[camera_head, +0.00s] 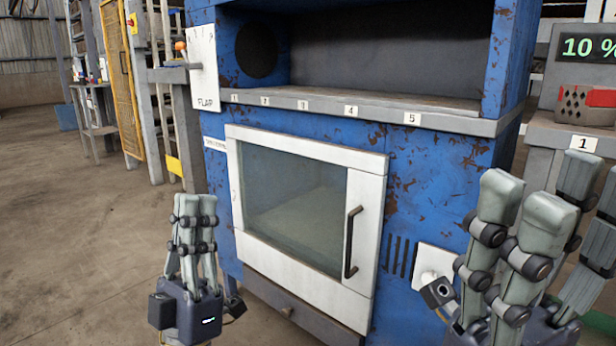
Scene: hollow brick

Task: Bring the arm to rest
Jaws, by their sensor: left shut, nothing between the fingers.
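My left gripper (195,212) is upright at the lower centre-left, in front of the blue machine's lower left edge. Its grey fingers are drawn together and nothing shows between them. My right gripper (550,198) is upright at the lower right, in front of the machine's right side. Its grey fingers are spread apart, with nothing visible between them. The blue rusty machine (440,190) stands ahead. Its white-framed glass door (305,155) is shut, with a dark handle (352,243) on the right side of the frame.
A shelf edge (320,106) with numbered tags runs above the door. A FLAP panel (204,70) with a lever is at the machine's left. A display reading 10 % (590,47) stands at the right. A yellow gate (120,75) is further back. Bare floor (80,240) lies at the left.

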